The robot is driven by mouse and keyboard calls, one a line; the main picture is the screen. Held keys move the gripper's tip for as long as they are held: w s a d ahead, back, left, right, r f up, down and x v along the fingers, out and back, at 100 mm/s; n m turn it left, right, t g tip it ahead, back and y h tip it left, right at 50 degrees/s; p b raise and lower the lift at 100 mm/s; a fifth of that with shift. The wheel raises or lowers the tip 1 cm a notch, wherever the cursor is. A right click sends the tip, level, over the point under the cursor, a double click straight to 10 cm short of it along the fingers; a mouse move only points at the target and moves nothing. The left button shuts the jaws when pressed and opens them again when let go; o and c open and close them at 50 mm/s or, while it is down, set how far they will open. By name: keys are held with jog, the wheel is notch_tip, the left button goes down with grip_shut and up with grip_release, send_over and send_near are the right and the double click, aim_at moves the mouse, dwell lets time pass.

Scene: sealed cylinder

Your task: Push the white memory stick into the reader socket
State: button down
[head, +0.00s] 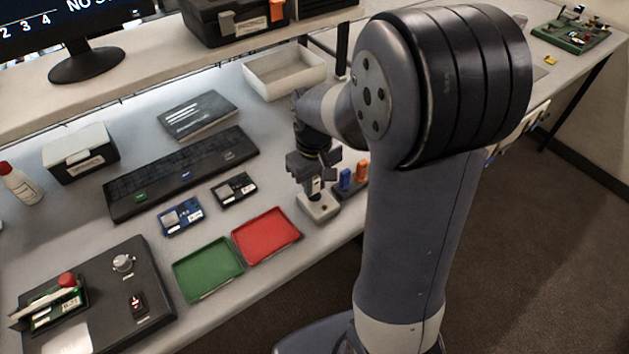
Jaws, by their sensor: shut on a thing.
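My gripper (315,188) points down at the front edge of the bench, right of the red tray. It is shut on the white memory stick (316,185), of which only a small pale part shows between the fingers. Directly below is a small light-grey block with a dark red spot (324,208), which looks like the reader. Its socket is hidden by the gripper and stick. I cannot tell whether the stick's tip is in the socket or just above it.
A blue stick (345,180) and an orange stick (362,171) stand upright in a dark holder close to the right of my gripper. A red tray (267,237) and a green tray (208,269) lie to the left. A cream bin (285,75) stands behind.

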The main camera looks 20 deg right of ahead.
jog(key=shift+f+b, duration=0.45)
jog(key=shift+f, duration=0.25)
jog(key=c, duration=1.1)
grip_release()
jog(key=shift+c, duration=0.2)
notch_tip(320, 180, up, 11)
jog(key=shift+f, duration=0.1)
notch_tip(320, 180, down, 11)
jog(key=shift+r, duration=0.1)
jog(key=shift+r, duration=0.1)
